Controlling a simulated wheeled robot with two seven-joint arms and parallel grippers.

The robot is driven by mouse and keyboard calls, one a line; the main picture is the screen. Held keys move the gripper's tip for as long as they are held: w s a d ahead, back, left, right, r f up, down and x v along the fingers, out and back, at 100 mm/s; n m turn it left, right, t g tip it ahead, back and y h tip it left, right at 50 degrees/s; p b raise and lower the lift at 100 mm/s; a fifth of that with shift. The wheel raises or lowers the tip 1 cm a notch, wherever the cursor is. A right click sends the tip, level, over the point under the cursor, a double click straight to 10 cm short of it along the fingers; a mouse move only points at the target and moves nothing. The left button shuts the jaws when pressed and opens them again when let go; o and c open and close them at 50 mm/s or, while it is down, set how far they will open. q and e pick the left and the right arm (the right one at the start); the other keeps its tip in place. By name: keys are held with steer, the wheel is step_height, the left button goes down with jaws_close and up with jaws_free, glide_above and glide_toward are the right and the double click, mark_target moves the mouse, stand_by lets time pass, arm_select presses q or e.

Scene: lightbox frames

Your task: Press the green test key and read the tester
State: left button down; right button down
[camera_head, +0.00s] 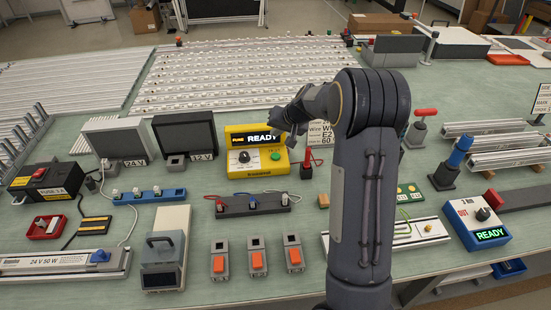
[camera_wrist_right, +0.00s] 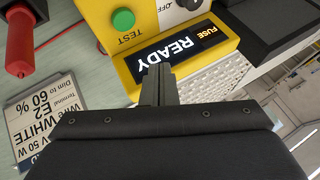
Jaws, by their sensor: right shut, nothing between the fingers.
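The yellow tester (camera_head: 237,172) stands near the middle of the bench, with a dark knob and a green test key (camera_head: 276,156) on its face. In the right wrist view its display (camera_wrist_right: 178,50) reads "FUSE READY", upside down, and the round green key (camera_wrist_right: 123,19) is marked "TEST". My right gripper (camera_head: 286,131) is at the tester's upper right, shut and empty. In the right wrist view its shut fingers (camera_wrist_right: 158,80) point at the display's edge, short of the key; contact cannot be told. My left gripper is out of view.
A red-handled probe (camera_head: 306,163) and an instruction card (camera_head: 320,132) stand just right of the tester. A blue box (camera_head: 482,240) at right also reads "READY".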

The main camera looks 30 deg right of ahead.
steer(key=b, duration=0.4)
glide_above(277, 156)
step_height(277, 156, down, 6)
steer(key=shift+r, duration=0.15)
steer(key=shift+a+f+b, duration=0.1)
steer(key=shift+f+b, duration=0.35)
steer(key=shift+f, duration=0.1)
stand_by(1.1)
steer(key=shift+f+b, duration=0.35)
steer(key=shift+b, duration=0.15)
steer(key=shift+s+f+b, duration=0.1)
steer(key=shift+f+b, duration=0.4)
steer(key=shift+b, duration=0.1)
stand_by(0.5)
steer(key=shift+r, duration=0.1)
steer(key=shift+r+p, duration=0.7)
steer(key=shift+r, duration=0.15)
